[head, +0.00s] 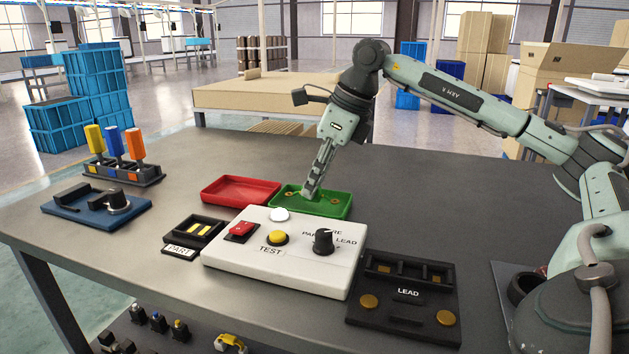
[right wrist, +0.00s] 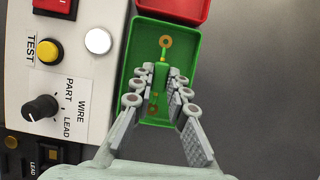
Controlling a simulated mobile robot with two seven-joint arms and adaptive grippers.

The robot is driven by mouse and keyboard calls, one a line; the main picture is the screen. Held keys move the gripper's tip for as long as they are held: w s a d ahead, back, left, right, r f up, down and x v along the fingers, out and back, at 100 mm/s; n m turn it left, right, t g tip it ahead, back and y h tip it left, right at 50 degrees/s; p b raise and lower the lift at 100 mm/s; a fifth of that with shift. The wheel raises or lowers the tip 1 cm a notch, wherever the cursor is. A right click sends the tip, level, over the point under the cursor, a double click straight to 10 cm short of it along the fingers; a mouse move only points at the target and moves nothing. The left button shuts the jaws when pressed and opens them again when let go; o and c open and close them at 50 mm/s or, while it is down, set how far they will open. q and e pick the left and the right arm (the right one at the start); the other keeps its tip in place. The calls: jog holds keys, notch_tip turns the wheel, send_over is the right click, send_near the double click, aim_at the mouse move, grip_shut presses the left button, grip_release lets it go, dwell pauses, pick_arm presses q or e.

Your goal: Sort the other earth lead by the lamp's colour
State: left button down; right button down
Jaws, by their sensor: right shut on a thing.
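My right gripper (head: 311,192) points down into the green tray (head: 345,212), shut on an earth lead (right wrist: 161,75). The lead has a green-yellow body, and a copper ring terminal (right wrist: 165,42) lies beyond the fingers. Another copper ring (right wrist: 152,107) shows between the fingers; I cannot tell whether it belongs to the same lead. The lead is low in the tray; whether it touches the floor is unclear. The lamp (head: 279,214) on the white tester (head: 225,263) looks white, with no red or green. My left gripper is out of view.
An empty red tray (head: 240,190) adjoins the green one. The tester has a yellow button, red switch and black knob. The black LEAD fixture (head: 405,318), with two copper pads, stands front right. A PART holder (head: 190,232), blue fixture (head: 97,205) and screwdriver rack (head: 122,176) stand left.

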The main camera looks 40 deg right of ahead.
jog(key=shift+f+b, duration=0.5)
jog(key=shift+f, duration=0.15)
jog(key=c, duration=1.4)
grip_release()
